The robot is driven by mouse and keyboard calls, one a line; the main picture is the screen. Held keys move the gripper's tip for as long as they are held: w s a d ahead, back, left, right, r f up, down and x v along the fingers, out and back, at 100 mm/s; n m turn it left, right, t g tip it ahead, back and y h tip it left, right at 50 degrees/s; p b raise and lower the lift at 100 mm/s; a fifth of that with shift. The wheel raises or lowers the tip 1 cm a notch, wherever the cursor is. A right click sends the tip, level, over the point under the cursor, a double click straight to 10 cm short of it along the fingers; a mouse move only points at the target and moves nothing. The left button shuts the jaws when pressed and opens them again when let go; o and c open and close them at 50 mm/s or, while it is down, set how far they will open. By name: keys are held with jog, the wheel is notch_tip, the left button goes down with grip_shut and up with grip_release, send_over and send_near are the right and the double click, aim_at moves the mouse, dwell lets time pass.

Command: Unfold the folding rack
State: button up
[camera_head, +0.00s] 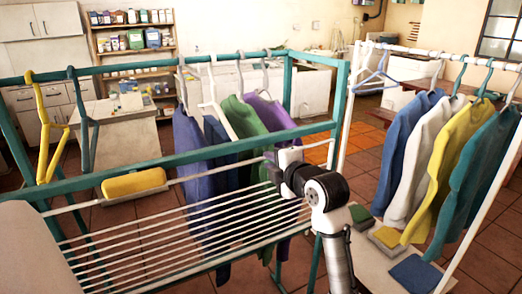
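The folding rack (185,235) has several white slats and sits low in front of the green clothes frame (200,156). Its slats spread out from the lower left towards my arm at the right. A thin white bar (215,169) runs along its far side, with a yellow pad (134,183) on a grey block at its left end. My gripper (277,166) is at the right end of this bar, close to a white block (290,156). My wrist hides part of it, and the fingers are too small to tell whether they touch or hold anything.
Blue, green and purple garments (243,118) hang behind the rack. Empty hangers (48,125) hang at the left. A white rail with jackets (430,155) stands at the right, above folded cloths (385,240). Shelves (135,45) and cabinets line the back.

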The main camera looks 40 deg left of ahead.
jog(key=p+x, duration=0.1)
jog(key=x, duration=0.5)
jog(key=shift+p, duration=0.35)
jog(key=shift+c, duration=0.5)
grip_shut()
